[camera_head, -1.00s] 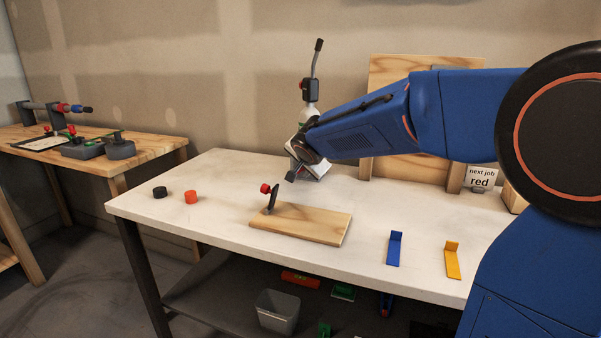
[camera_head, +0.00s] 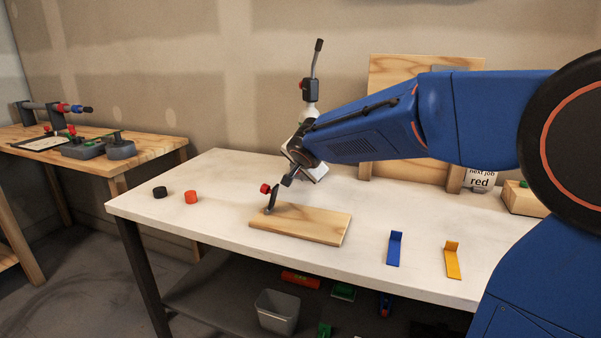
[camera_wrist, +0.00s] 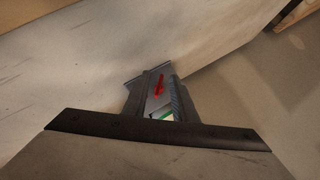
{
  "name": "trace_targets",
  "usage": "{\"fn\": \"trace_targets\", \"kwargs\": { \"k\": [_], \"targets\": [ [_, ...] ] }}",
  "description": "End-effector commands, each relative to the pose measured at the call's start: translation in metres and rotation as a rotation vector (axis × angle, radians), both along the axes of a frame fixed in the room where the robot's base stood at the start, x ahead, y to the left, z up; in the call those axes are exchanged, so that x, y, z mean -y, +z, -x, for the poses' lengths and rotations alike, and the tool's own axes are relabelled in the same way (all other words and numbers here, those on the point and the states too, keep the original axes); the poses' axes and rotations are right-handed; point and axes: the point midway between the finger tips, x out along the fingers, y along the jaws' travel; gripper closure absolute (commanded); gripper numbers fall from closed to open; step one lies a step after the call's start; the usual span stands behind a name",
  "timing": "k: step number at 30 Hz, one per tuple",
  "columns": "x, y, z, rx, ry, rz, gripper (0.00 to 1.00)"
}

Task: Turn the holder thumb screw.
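The holder is a wooden board (camera_head: 316,225) lying on the white bench, with a short dark upright bracket (camera_head: 270,208) at its left end. A red thumb screw (camera_head: 265,188) sits at the top left of the bracket. My gripper (camera_head: 287,181) is just right of and slightly above the screw, its dark tip close to the bracket top; I cannot tell whether they touch. In the wrist view my grey fingers (camera_wrist: 152,98) point away over the bench edge. A thin red shape shows between them, but I cannot tell whether it is the screw.
The white bench (camera_head: 200,240) holds a black knob (camera_head: 160,192), an orange knob (camera_head: 191,197), a blue bracket (camera_head: 394,249) and a yellow bracket (camera_head: 452,261). A lamp-like stand (camera_head: 309,90) rises behind my gripper. A card reading "next job red" (camera_head: 479,181) stands at the back.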

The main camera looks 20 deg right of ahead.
Motion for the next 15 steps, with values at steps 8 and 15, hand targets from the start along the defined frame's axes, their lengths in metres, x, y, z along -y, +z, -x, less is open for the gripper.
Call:
{"fn": "trace_targets", "kwargs": {
  "k": [8,15],
  "targets": [
    [0.009,0.0,-0.011,0.001,-0.001,0.0,0.75],
    [0.015,0.0,-0.02,0.001,-0.001,0.0,0.75]
  ]
}}
